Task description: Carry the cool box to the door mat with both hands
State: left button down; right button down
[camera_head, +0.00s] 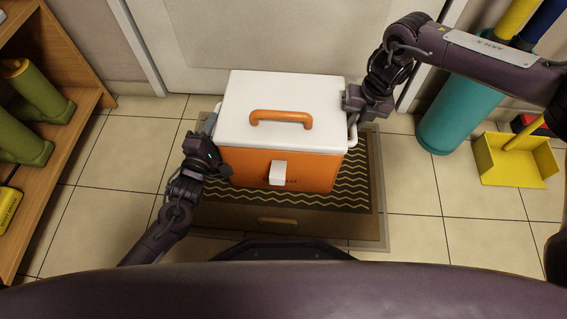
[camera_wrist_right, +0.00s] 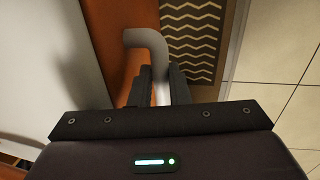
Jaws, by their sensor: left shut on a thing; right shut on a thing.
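The cool box (camera_head: 285,165), orange with a white lid, an orange top handle and a white front latch, is upright in the middle of the head view. The dark door mat (camera_head: 362,190) with a pale zigzag pattern shows below and around it. I cannot tell whether the box rests on the mat or hangs just above it. My left gripper (camera_head: 207,135) is shut on the box's left side handle. My right gripper (camera_head: 352,102) is shut on the right side handle; in the right wrist view its fingers (camera_wrist_right: 160,88) close around the grey bent handle (camera_wrist_right: 150,42).
A white door (camera_head: 285,35) stands behind the box. A wooden shelf (camera_head: 75,120) with green boots (camera_head: 35,95) is at the left. A teal cylinder (camera_head: 458,115) and a yellow dustpan (camera_head: 510,160) stand at the right. Tiled floor is clear on both sides of the mat.

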jog(key=shift+w+d+f, duration=0.1)
